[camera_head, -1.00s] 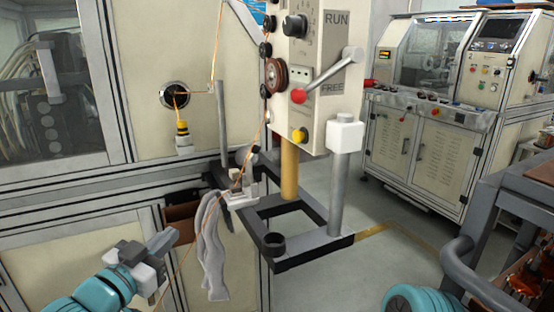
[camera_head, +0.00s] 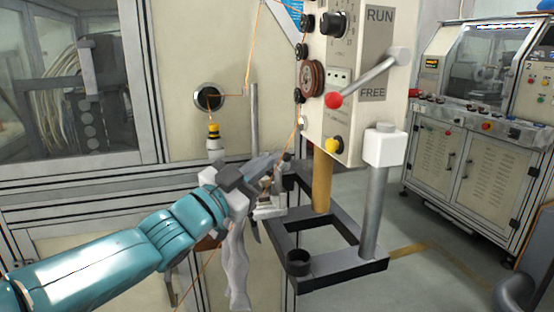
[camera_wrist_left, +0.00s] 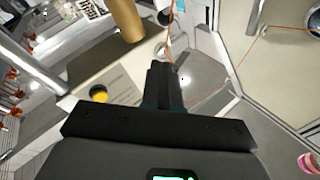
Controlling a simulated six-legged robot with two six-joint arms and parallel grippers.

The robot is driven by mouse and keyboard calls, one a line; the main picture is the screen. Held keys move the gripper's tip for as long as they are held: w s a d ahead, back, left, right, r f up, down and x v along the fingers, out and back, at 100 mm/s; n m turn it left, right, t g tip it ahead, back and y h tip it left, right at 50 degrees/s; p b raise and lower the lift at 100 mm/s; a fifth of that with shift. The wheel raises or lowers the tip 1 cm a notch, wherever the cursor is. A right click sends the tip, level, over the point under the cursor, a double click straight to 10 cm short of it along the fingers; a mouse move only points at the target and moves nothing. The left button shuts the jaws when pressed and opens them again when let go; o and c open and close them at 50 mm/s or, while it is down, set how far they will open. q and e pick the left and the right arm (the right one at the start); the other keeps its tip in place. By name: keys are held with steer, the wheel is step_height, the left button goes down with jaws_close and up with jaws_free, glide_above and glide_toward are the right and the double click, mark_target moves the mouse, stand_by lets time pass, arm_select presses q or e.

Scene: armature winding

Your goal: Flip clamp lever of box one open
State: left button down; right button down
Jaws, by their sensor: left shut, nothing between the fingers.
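A cream control box (camera_head: 350,135) marked RUN and FREE stands at centre right in the head view; I see no number on it. A grey lever (camera_head: 368,80) with a red ball knob (camera_head: 333,100) is on its face, slanting down-left from its pivot, the knob left of the word FREE. My left gripper (camera_head: 268,163) is below and left of the box, by a small pale metal fixture (camera_head: 268,207) that it partly hides. Its dark fingers (camera_wrist_left: 163,78) are together and empty in the left wrist view. My right gripper is not in view.
A tan post (camera_head: 322,182) and a grey post with a white block (camera_head: 385,147) rise from a black frame (camera_head: 345,265). An orange wire runs past rollers on the box's left side. Pale cloth-like strips (camera_head: 236,265) hang below my gripper. A machine cabinet (camera_head: 470,175) stands behind.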

arm_select(q)
steer(key=shift+w+d+f, duration=0.2)
steer(key=shift+w+d, duration=0.25)
steer(key=shift+w, duration=0.35)
steer(key=shift+w+d+f, duration=0.25)
steer(key=shift+w+d, duration=0.2)
steer(key=shift+w, duration=0.3)
steer(key=shift+w+d+f, duration=0.2)
steer(key=shift+w+d, duration=0.25)
steer(key=shift+w, duration=0.35)
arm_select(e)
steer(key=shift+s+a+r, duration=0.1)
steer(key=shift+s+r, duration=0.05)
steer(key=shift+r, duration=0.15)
